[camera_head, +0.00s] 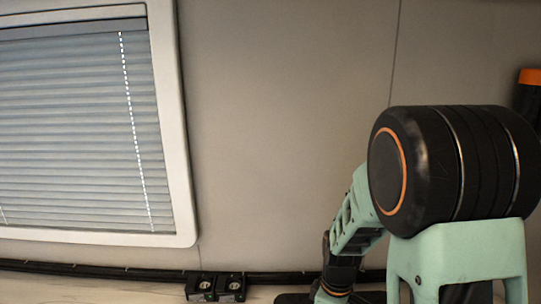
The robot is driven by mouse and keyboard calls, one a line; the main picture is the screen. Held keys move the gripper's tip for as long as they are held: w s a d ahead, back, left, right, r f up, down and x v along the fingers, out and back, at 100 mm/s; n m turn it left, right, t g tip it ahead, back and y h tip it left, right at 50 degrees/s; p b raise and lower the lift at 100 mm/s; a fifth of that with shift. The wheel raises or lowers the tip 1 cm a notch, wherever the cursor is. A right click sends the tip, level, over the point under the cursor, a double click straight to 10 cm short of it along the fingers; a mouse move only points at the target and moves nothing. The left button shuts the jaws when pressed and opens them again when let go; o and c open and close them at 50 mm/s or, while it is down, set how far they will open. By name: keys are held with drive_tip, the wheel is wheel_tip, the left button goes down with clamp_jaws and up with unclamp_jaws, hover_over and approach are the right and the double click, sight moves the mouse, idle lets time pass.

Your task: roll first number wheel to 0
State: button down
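No number wheel can be made out for sure. My arm fills the right side with mint-green links and a large black joint. My gripper cannot be made out in this view, so its state and its place relative to the blocks do not show.
A white-framed window (185,150) with closed grey blinds (75,130) is at the left. A dark cable or rail (110,270) runs along the wall's foot above a pale surface (90,292). A black object with an orange top (530,77) stands at the right edge. The middle wall is bare.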

drive_tip(key=shift+r, duration=0.15)
drive_tip(key=shift+r+p, duration=0.3)
drive_tip(key=shift+p, duration=0.05)
idle(0.7)
drive_tip(key=shift+r+p, duration=1.85)
drive_tip(key=shift+r, duration=0.65)
